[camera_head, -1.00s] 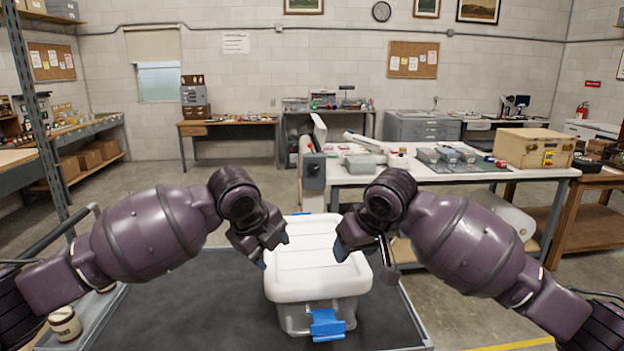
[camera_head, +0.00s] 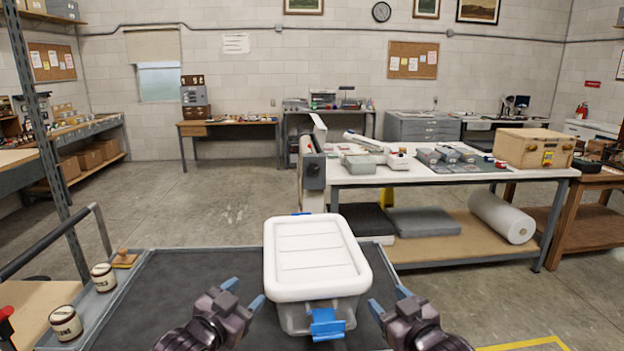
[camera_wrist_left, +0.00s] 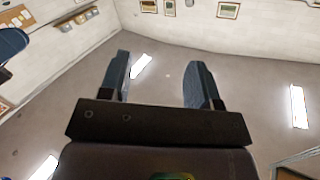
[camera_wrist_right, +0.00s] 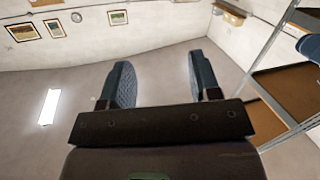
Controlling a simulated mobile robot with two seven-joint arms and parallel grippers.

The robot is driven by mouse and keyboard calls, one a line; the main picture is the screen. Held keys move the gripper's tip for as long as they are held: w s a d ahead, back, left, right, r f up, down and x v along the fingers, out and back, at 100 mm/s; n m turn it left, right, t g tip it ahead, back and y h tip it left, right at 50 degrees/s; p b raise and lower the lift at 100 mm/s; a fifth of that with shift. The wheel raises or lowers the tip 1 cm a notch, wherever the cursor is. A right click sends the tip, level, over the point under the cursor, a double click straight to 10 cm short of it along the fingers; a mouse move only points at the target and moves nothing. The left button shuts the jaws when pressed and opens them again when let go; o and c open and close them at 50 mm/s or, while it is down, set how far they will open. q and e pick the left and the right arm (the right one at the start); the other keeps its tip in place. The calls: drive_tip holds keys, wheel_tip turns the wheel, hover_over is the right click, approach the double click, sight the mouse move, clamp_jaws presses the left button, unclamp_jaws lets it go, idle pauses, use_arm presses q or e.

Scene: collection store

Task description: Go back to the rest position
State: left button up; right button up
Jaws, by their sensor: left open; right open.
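My left gripper (camera_head: 242,296) is low in the head view, left of a lidded plastic box, with its blue-tipped fingers apart and nothing between them. My right gripper (camera_head: 390,301) is low at the right of the box, also open and empty. The clear box with a white lid (camera_head: 316,258) and blue latches stands closed on the dark cart top (camera_head: 200,282). Neither gripper visibly touches it.
Two labelled jars (camera_head: 103,277) (camera_head: 65,322) and a wooden-handled stamp (camera_head: 124,258) sit in the cart's left side tray. A white worktable (camera_head: 450,180) with boxes stands beyond at the right. Open floor lies behind the cart at the left.

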use_arm(q)
drive_tip(key=s+a+f+n+g+y, duration=0.1)
drive_tip(key=s+a+f, duration=0.3)
drive_tip(key=s+f, duration=0.4)
drive_tip(key=s+a+f+n+g+y, duration=0.1)
drive_tip(key=s+a+f+n+y, duration=0.2)
drive_tip(key=s+f, duration=0.6)
drive_tip(key=s+a+f+n+g+y, duration=0.2)
drive_tip(key=s+a+f+n+y, duration=0.1)
drive_tip(key=s+a+f, duration=0.4)
drive_tip(key=s+f, duration=0.1)
drive_tip(key=s, duration=0.2)
drive_tip(key=shift+s+a+f, duration=0.15)
drive_tip(key=shift+f, duration=0.05)
use_arm(e)
drive_tip(key=s+d+f+m+g+h, duration=0.1)
drive_tip(key=s+d+f, duration=0.3)
drive_tip(key=s+f, duration=0.4)
drive_tip(key=s+d+f+m+g+h, duration=0.1)
drive_tip(key=s+d+f+m+h, duration=0.1)
drive_tip(key=s+f, duration=0.6)
drive_tip(key=s+d+f+m+g+h, duration=0.2)
drive_tip(key=s+d+f, duration=0.4)
drive_tip(key=s, duration=0.5)
drive_tip(key=shift+d+f+h, duration=0.2)
drive_tip(key=shift+f+h, duration=0.4)
drive_tip(key=shift+f, duration=0.35)
